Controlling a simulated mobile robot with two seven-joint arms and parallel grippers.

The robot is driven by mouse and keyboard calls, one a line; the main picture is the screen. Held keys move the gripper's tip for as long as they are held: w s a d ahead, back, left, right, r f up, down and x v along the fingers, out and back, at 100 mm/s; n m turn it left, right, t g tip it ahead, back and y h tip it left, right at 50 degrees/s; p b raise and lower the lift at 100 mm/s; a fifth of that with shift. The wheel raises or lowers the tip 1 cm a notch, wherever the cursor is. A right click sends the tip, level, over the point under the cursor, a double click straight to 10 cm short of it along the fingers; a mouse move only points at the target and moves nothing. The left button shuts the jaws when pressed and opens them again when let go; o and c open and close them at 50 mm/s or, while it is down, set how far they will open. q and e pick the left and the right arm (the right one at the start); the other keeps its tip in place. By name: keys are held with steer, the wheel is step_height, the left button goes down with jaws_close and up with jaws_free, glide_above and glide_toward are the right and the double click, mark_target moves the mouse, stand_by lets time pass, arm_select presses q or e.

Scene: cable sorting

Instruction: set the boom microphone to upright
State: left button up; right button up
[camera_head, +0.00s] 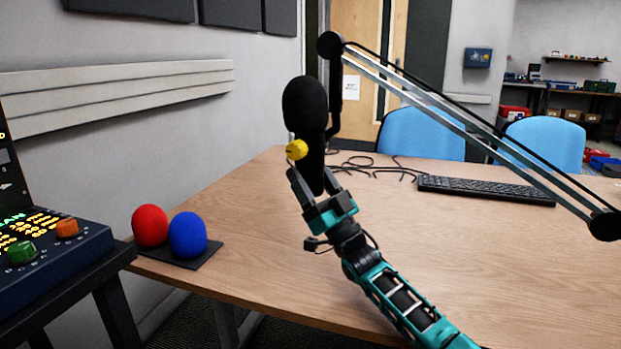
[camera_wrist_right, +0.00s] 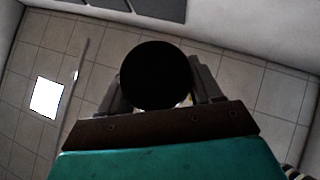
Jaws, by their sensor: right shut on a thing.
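The boom microphone (camera_head: 305,105) is black with a rounded foam top and hangs at the end of a jointed boom arm (camera_head: 470,125). In the head view its body stands close to upright, with a slight lean at most. A yellow knob (camera_head: 296,150) sits on its side. My right gripper (camera_head: 318,180) is shut on the lower part of the microphone body, from below. In the right wrist view the microphone (camera_wrist_right: 161,75) shows as a dark round end between the two fingers (camera_wrist_right: 160,90). My left gripper is not in view.
A red foam ball (camera_head: 150,226) and a blue foam ball (camera_head: 188,235) sit on a dark pad at the table's left edge. A mixing console (camera_head: 60,245) stands at far left. Loose cables and a keyboard (camera_head: 485,190) lie behind. The wooden table (camera_head: 240,210) is otherwise mostly clear.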

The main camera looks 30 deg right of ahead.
steer(key=o, duration=1.4)
steer(key=shift+o, duration=0.2)
steer(key=shift+s+f, duration=0.1)
steer(key=shift+f, duration=0.1)
arm_select(q)
steer(key=p, duration=0.1)
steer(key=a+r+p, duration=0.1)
steer(key=p, duration=0.1)
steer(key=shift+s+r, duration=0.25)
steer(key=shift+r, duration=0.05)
arm_select(e)
steer(key=s+d, duration=0.3)
steer(key=s, duration=0.9)
steer(key=shift+d+f, duration=0.15)
steer(key=shift+f, duration=0.1)
